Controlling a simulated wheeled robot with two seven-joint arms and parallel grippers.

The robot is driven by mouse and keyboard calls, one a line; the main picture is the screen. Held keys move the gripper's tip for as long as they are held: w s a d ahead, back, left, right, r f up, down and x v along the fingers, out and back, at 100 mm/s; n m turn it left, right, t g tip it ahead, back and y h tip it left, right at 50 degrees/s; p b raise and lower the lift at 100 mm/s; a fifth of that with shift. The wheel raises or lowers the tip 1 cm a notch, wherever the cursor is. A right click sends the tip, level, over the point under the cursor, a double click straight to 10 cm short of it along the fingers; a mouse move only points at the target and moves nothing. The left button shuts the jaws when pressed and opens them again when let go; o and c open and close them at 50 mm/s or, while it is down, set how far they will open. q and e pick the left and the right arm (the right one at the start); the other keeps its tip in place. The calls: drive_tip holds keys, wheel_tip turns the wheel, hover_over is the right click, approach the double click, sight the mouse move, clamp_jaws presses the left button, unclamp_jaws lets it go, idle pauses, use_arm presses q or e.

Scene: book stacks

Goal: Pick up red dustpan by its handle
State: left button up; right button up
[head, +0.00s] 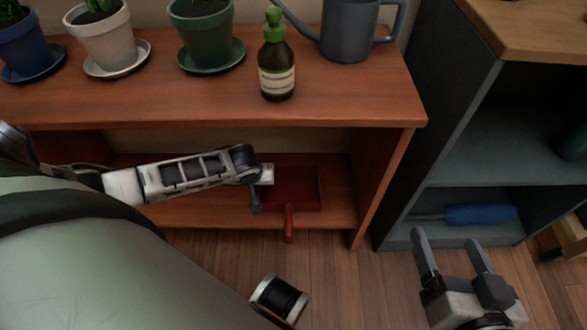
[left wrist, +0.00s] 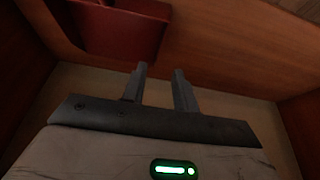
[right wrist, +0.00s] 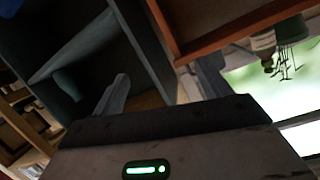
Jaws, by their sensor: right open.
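The red dustpan (head: 300,190) lies on the lower shelf of the brown wooden bench. Its red handle (head: 289,222) sticks out over the shelf's front edge. In the left wrist view the dustpan (left wrist: 120,35) fills the upper left, beyond the fingers. My left gripper (head: 257,198) is at the dustpan's left side, left of the handle and apart from it. Its fingers (left wrist: 161,80) stand apart with nothing between them. My right gripper (head: 448,243) is open and empty, low at the right in front of the grey shelf; its fingers (right wrist: 163,85) are spread in the right wrist view.
The bench top (head: 330,105) above the dustpan carries potted plants, a brown bottle (head: 276,70) with a green cap and a grey watering can (head: 345,30). A grey shelf unit (head: 480,165) at the right holds a blue object (head: 480,214). Wooden floor (head: 340,285) is free in front.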

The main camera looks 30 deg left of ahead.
sight(259, 188)
use_arm(q)
drive_tip(key=b+x, duration=0.3)
drive_tip(key=x, duration=0.4)
drive_tip(key=shift+s+d+b, duration=0.1)
drive_tip(key=shift+s+b, duration=0.05)
drive_tip(key=shift+b, duration=0.15)
drive_tip(key=shift+w+f, duration=0.2)
drive_tip(key=shift+f, duration=0.2)
drive_tip(key=shift+a+b+x, duration=0.2)
drive_tip(key=shift+b+x, duration=0.9)
drive_tip(key=shift+b, duration=0.1)
drive_tip(key=b+x, duration=0.2)
drive_tip(key=shift+w+a+f, duration=0.2)
drive_tip(key=shift+f, duration=0.15)
drive_tip(key=shift+w+r, duration=0.1)
clamp_jaws()
use_arm(e)
wheel_tip(259, 188, up, 8)
drive_tip(key=w+n+t+y, duration=0.2)
drive_tip(key=t+y, duration=0.2)
drive_tip(key=t, duration=0.1)
drive_tip(key=shift+w+a+f, duration=0.2)
drive_tip(key=shift+w+a, duration=0.05)
drive_tip(key=shift+w, duration=0.05)
